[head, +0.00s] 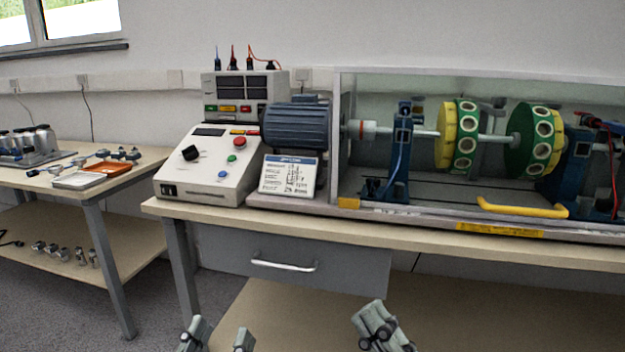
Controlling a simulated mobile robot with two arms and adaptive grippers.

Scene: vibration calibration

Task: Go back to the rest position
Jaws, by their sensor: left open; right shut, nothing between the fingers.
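My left gripper (218,338) is at the bottom edge of the head view, left of centre. Its two grey fingers stand apart with nothing between them. My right gripper (378,322) is at the bottom, right of centre. Its fingers are together and hold nothing. Both grippers are low in the picture, in front of the workbench and below its top, apart from every object. The arms behind them are cut off by the picture's lower edge.
The workbench (420,238) carries a control box (208,165), a blue motor (296,126) and a rotor rig with green-yellow discs (457,137) behind a yellow handle (522,208). Its drawer (290,262) is shut. A side table (140,165) with tools stands left.

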